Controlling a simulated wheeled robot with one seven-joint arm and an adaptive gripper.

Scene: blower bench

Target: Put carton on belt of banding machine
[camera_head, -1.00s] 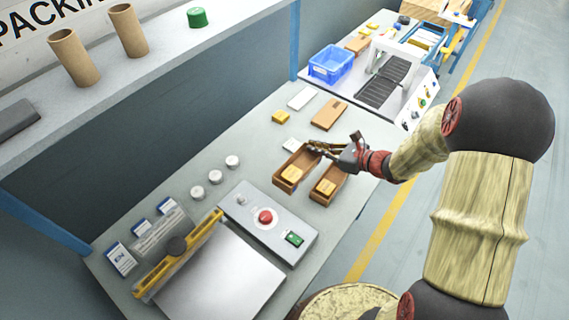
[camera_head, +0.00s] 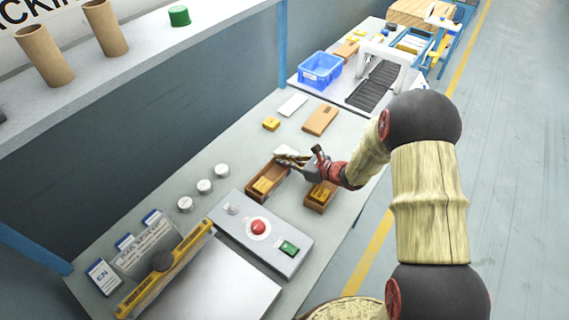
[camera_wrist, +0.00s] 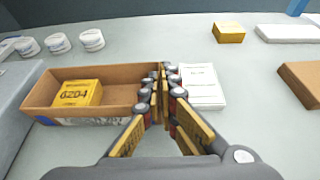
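An open-top brown carton (camera_head: 258,172) with a yellow box marked 6204 inside stands in the middle of the bench; it also shows in the wrist view (camera_wrist: 120,75). My gripper (camera_head: 283,157) is at its right end, with its fingers (camera_wrist: 162,88) closed on the end wall, one inside and one outside. Whether the carton's base is off the bench is hard to tell. A second open carton (camera_head: 318,204) with a yellow box stands to its right, below my wrist.
A blue bin (camera_head: 320,70) stands left of the belt. A flat brown box (camera_head: 321,119), a white box (camera_head: 292,105) and a small yellow box (camera_head: 271,124) lie between the cartons and the machine. A control box with a red button (camera_head: 258,227) and white-lidded jars (camera_head: 204,186) are nearer.

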